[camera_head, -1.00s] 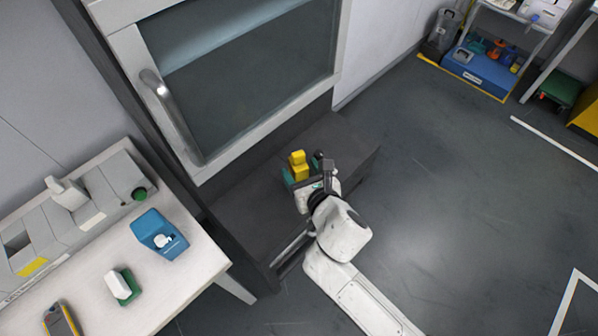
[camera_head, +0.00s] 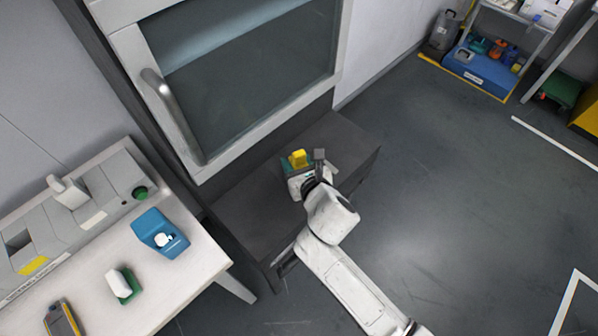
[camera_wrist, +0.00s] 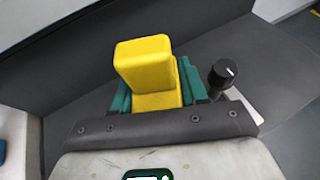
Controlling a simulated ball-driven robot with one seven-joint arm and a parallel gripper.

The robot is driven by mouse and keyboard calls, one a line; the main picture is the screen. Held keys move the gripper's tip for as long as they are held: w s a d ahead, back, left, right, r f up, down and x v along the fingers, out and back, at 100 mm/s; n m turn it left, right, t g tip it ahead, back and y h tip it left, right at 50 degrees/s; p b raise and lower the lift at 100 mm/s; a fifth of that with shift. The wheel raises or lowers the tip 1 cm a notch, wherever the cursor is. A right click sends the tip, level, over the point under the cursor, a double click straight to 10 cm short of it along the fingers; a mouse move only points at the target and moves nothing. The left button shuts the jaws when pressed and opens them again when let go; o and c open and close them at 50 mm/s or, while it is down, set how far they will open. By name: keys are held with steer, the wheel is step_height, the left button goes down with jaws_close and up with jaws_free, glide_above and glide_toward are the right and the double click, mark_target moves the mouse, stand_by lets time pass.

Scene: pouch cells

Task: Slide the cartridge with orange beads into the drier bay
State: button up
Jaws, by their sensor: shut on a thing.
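My gripper (camera_head: 299,166) is over the low dark ledge in front of the glass-fronted cabinet. Its teal fingers are shut on a yellow block (camera_wrist: 146,65), one on each side. The yellow block (camera_head: 298,157) also shows in the head view; its underside is hidden. A grey bench unit (camera_head: 98,219) at the left has an open dark slot (camera_head: 18,242) and a white piece (camera_head: 67,192) seated further along. A white piece with a green base (camera_head: 122,285) stands on the bench. No orange beads can be made out, and I cannot tell which piece is the cartridge.
The pale bench (camera_head: 190,275) also holds a blue holder (camera_head: 152,228) with a white item and a yellow-grey handheld device (camera_head: 62,320). The cabinet handle (camera_head: 170,115) juts out above the dark ledge (camera_head: 240,215). Open floor (camera_head: 450,210) lies to the right.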

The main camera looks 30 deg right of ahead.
steer(key=c, duration=0.4)
jaws_close()
steer(key=shift+r, duration=0.15)
